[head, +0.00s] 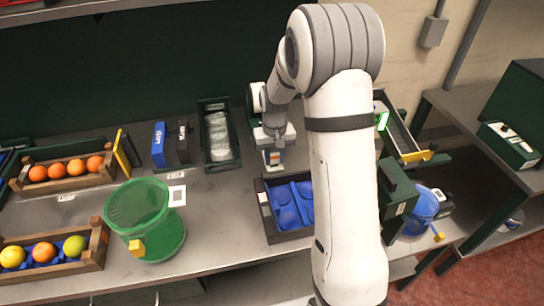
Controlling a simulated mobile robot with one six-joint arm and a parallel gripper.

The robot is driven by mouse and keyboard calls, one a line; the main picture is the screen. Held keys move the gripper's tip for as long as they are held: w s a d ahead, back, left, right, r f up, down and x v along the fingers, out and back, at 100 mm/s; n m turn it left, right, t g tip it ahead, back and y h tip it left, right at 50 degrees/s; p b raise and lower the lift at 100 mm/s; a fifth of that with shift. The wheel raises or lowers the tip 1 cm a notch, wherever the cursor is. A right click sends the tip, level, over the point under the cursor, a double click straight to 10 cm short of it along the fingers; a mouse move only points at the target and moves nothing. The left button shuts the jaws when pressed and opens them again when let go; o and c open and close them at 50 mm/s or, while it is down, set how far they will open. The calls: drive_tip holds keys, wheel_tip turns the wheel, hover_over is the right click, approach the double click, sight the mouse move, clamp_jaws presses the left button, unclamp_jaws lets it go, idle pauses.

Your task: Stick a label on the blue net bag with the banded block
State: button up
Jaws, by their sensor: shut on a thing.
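My gripper (272,150) points down over the middle of the bench, behind the dark tray. It is shut on a small pale block with coloured bands, the banded block (273,158); the fingers cover its upper part. I cannot tell whether its bottom touches the bench. The blue net bag (420,212) stands at the right, apart from my gripper.
A green net bag (145,225) stands front left with a white card. Wooden crates (98,245) of fruit stand farther left. A dark tray with blue cups (270,228) lies before my gripper. Blue and black blocks (158,146) and a narrow dark tray (207,104) stand behind.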

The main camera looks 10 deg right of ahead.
drive_tip(key=shift+s+f+b, duration=0.1)
drive_tip(key=shift+f+b, duration=0.3)
drive_tip(key=shift+f, duration=0.1)
idle(1.2)
drive_tip(key=shift+r+p, duration=2.2)
drive_tip(key=shift+r, duration=1.4)
drive_tip(key=shift+f, duration=0.1)
